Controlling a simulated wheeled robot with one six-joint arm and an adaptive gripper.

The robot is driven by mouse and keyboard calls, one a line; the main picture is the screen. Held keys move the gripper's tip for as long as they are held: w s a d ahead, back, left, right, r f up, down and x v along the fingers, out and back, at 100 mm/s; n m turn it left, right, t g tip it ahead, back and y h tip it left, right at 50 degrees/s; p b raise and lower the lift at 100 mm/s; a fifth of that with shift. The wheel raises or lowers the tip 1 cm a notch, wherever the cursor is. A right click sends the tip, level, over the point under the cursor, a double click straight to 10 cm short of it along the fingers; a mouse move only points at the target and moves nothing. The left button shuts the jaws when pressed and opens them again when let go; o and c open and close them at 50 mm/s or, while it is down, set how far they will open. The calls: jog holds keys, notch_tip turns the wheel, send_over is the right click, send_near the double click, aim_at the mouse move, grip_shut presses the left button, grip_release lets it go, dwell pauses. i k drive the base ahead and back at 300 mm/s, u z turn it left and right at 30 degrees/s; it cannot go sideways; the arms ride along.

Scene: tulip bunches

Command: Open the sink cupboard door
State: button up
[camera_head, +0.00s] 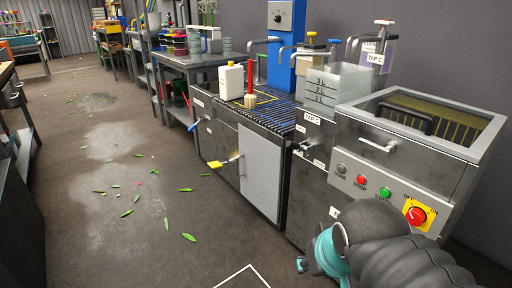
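A pale grey cupboard door (260,172) shows on the front of the steel unit under the slatted top. It looks shut and flush with the front. A small bright handle-like piece (236,158) and a yellow piece (215,164) stick out by its left side. I cannot tell whether this is the sink's door. My dark arm (375,240) with teal bands fills the lower right, in front of the steel unit with buttons. The fingers of my gripper cannot be made out, and the arm hides the lower part of that unit.
A white jug (231,82) and a brush (250,88) stand on the counter. The floor (110,200) at left is open, with scattered green leaves.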

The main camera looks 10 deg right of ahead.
aim_at(260, 171)
jog(key=u, duration=0.05)
jog(key=k, duration=0.4)
jog(key=z, duration=0.55)
jog(key=i, duration=1.4)
jog(key=u, duration=0.35)
